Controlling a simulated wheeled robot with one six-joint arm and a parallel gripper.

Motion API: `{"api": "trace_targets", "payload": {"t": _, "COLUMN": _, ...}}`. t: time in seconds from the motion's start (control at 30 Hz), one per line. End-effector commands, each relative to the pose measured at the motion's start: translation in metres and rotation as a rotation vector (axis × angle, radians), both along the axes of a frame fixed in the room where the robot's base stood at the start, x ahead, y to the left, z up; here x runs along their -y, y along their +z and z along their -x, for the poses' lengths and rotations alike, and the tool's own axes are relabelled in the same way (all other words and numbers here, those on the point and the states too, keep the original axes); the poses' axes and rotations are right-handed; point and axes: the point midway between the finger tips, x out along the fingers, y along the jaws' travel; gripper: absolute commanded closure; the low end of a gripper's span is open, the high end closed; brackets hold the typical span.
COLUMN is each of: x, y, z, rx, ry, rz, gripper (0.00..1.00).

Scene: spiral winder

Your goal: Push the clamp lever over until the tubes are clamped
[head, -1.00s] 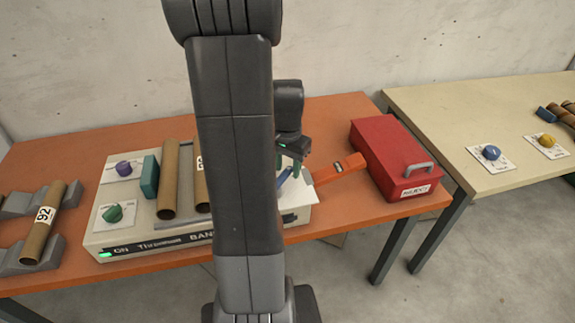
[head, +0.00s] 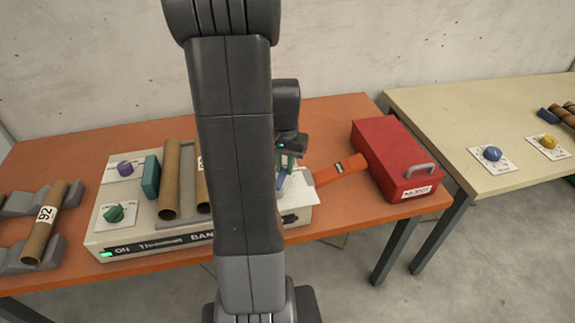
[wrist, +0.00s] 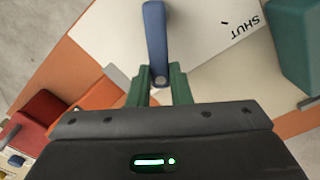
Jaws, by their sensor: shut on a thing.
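The blue clamp lever (wrist: 155,40) runs up from between my gripper's green fingers (wrist: 160,85) in the wrist view. The fingers are shut on its end. A white plate beside the lever carries the word SHUT (wrist: 243,25). In the head view the lever (head: 281,181) shows just right of my arm, below my gripper (head: 286,162). Two brown cardboard tubes (head: 169,185) lie side by side on the cream machine (head: 125,242), right of a teal block (head: 150,177). My arm hides part of the right tube and the clamp area, so I cannot tell whether the tubes are clamped.
Purple (head: 125,168) and green (head: 114,213) knobs sit on the machine's left. An orange bar (head: 338,171) and a red box (head: 392,155) lie to the right on the orange table (head: 350,208). Another tube (head: 41,232) rests in grey cradles at left.

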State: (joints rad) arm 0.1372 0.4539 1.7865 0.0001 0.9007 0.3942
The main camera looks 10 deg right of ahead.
Motion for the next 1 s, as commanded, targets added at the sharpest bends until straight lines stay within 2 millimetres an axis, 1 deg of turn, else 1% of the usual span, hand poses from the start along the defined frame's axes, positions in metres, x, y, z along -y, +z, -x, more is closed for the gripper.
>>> {"api": "trace_targets", "payload": {"t": 0.5, "x": -0.026, "y": 0.0, "z": -0.008, "rx": -0.001, "ry": 0.49, "rz": 0.0, "gripper": 1.0}}
{"api": "trace_targets", "payload": {"t": 1.0, "x": -0.051, "y": 0.0, "z": -0.002, "rx": -0.001, "ry": 0.962, "rz": 0.0, "gripper": 1.0}}
